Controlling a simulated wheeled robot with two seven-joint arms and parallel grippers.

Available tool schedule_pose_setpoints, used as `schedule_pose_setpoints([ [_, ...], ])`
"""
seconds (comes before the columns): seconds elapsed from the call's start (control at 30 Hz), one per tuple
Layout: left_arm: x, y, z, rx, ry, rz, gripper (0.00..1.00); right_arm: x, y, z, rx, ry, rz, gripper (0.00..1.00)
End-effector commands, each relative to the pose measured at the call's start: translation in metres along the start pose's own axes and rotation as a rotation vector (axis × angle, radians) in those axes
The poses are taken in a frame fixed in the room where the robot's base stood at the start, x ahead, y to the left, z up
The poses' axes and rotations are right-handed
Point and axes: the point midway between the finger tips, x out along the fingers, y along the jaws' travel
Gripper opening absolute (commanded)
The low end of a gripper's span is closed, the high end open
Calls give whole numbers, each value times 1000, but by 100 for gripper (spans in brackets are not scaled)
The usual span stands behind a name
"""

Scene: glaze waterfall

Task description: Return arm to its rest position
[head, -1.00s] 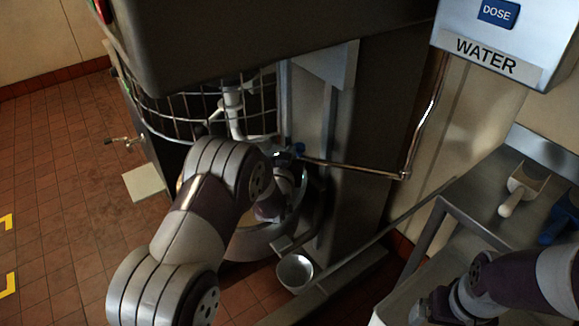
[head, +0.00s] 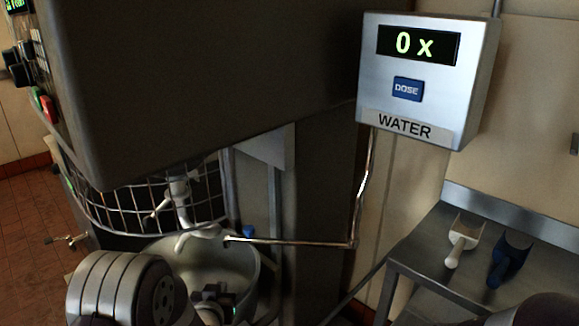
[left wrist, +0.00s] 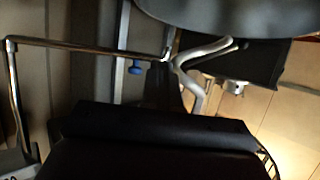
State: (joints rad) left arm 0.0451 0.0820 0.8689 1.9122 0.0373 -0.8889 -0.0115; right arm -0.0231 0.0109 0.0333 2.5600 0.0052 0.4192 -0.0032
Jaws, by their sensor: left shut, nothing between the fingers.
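My left arm comes in at the bottom left of the head view, in front of the mixer bowl (head: 250,268). My left gripper (head: 215,298) is a small dark shape low against the bowl, partly hidden by the arm; it is shut and empty. The silver mixing hook (head: 190,232) hangs above the bowl. In the left wrist view the hook (left wrist: 197,70) and the bowl's curved side (left wrist: 220,12) show, and no fingers are clear. Of my right arm only a dark piece shows at the bottom right edge; its gripper is out of view.
A wire guard (head: 125,210) and the big dark mixer housing (head: 200,90) stand close to my left arm. A thin water pipe (head: 300,241) reaches over the bowl. The water box (head: 425,75) reads 0 x. A white scoop (head: 462,240) and blue scoop (head: 508,260) lie on a steel table (head: 430,245).

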Motion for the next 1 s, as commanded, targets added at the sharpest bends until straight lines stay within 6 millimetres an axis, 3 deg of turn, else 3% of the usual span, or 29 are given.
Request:
schedule_pose_setpoints([
  [0.03,-10,1,28,1,-165,4,0,-1,0,0,0,0,0,100],
  [0.07,-23,2,42,3,-280,9,0,-5,0,0,0,0,0,100],
  [0.17,-91,7,66,17,-661,26,0,-24,0,-3,0,0,0,100],
  [0.2,-125,8,68,27,-798,32,0,-33,0,-4,0,0,0,100],
  [0.3,-201,10,58,52,-1043,44,0,-53,0,-6,0,0,0,100],
  [0.4,-242,12,31,74,-1104,55,0,-70,0,-8,0,0,0,100],
  [0.53,-240,15,12,81,-1050,63,0,-76,0,-9,0,0,0,100],
  [1.0,-237,15,15,81,-1049,64,0,-73,0,-9,0,0,0,100],
])
